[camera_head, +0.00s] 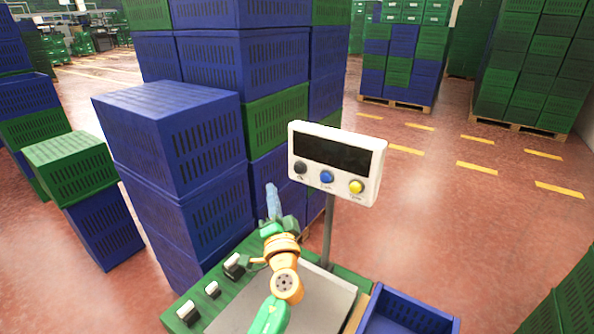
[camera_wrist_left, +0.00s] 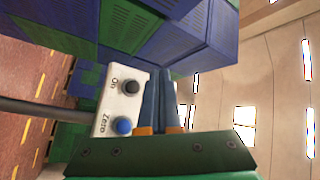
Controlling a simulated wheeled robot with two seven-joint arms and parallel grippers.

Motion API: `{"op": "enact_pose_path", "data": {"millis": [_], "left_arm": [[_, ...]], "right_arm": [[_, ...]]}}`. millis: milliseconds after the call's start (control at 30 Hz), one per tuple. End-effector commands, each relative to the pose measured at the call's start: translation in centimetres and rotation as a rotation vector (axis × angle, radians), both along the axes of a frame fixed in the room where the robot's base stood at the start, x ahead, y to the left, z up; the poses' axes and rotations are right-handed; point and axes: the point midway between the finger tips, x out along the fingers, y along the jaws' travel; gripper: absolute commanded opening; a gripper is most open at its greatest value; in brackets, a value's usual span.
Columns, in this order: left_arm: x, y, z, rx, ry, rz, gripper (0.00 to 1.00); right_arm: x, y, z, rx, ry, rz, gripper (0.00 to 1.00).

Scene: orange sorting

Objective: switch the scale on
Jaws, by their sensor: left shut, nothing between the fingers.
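The scale's white display head (camera_head: 337,162) stands on a grey post (camera_head: 327,245) above a pale weighing plate (camera_head: 328,293). Its screen (camera_head: 335,152) is dark, with no digits visible. Below it sit a dark button (camera_head: 300,167), a blue button (camera_head: 327,176) and a yellow button (camera_head: 356,187). In the left wrist view the dark button (camera_wrist_left: 131,87) is labelled On and the blue button (camera_wrist_left: 123,126) Zero. My left gripper (camera_head: 271,187) is shut and empty, left of and below the dark button in the head view. Its fingers (camera_wrist_left: 160,78) show beside that button, apparently not on it.
Tall stacks of blue and green crates (camera_head: 185,135) stand behind and left of the scale. An open blue crate (camera_head: 405,315) is at the lower right. Several small dark-and-white items (camera_head: 212,289) sit on a green surface (camera_head: 245,291) left of the plate. Open floor lies to the right.

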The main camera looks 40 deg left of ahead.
Motion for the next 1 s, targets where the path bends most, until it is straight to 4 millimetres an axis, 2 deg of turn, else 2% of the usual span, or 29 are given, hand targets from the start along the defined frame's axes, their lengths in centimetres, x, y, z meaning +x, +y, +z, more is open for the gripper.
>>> {"op": "enact_pose_path", "data": {"millis": [333, 500, 700, 1000], "left_arm": [[5.1, 0.6, -0.2, -0.001, -0.002, 0.000, 0.00], [7.0, 0.8, -0.5, -0.001, -0.002, 0.000, 0.00], [7.9, 0.9, -0.1, -0.001, -0.001, 0.000, 0.00], [7.9, 0.9, 0.0, 0.000, 0.000, 0.000, 0.00]], "right_arm": [[-0.1, 0.0, -2.1, 0.000, 0.001, 0.000, 1.00], [-0.1, 0.0, -3.9, -0.001, 0.001, 0.000, 1.00], [0.0, -0.1, -4.4, -0.001, 0.001, 0.000, 1.00], [0.0, 0.0, -4.3, -0.001, 0.001, 0.000, 1.00]]}}
